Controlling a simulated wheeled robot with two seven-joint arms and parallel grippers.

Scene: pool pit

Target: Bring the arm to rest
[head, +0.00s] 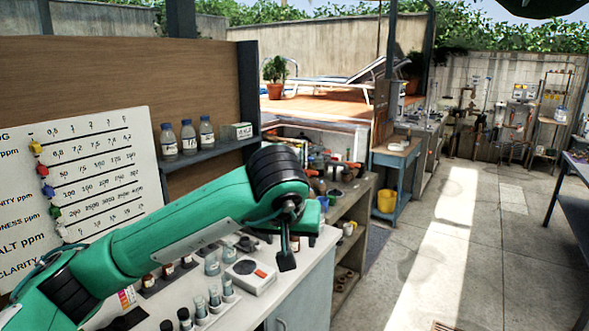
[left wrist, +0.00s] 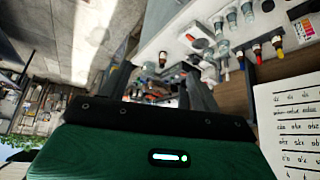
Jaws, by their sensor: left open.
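My left arm (head: 175,225), green with black joints, comes in from the lower left and reaches over the white bench top. My left gripper (head: 287,255) hangs from its wrist near the bench's right end, with its dark fingers pointing down. In the left wrist view the gripper (left wrist: 160,75) shows two dark fingers set apart, with nothing held between them. Part of the gripper is hidden behind the wrist in the head view. My right gripper is in neither view.
The bench (head: 315,262) below the arm holds small bottles, vials and a white device (head: 250,276). Behind the arm are a whiteboard (head: 95,170) and a shelf with bottles (head: 188,137). Paved floor (head: 470,245) lies clear at right.

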